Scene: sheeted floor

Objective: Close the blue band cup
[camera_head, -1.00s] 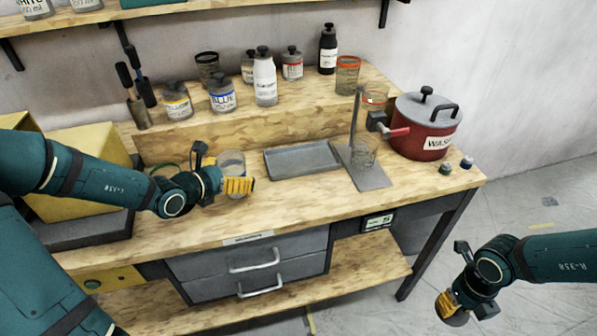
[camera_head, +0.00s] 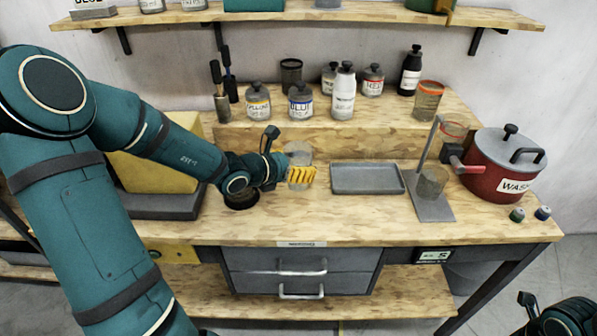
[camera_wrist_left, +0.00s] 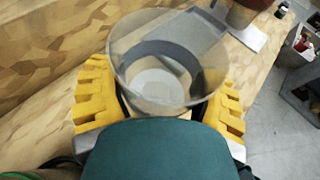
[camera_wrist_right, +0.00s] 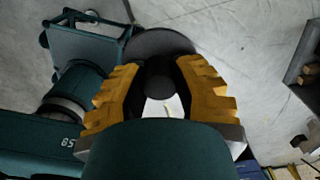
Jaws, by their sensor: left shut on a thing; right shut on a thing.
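A clear cup (camera_head: 299,158) is in my left gripper (camera_head: 301,177), held over the bench left of the grey tray. In the left wrist view the clear cup (camera_wrist_left: 168,70) is open at the top, with a dark blue-grey band around it, between both yellow fingers. My right gripper (camera_wrist_right: 160,92) is shut on a dark knob (camera_wrist_right: 160,75) with a wide dark round disc behind it, like a lid. In the head view only part of my right arm's end shows, at the bottom right corner.
A grey tray (camera_head: 367,179) lies mid-bench. Right of it stand a metal stand (camera_head: 436,203) with a cup on its base, a red pot (camera_head: 503,168) and two small caps (camera_head: 530,214). Labelled bottles and an orange-rimmed cup (camera_head: 428,99) line the back ledge.

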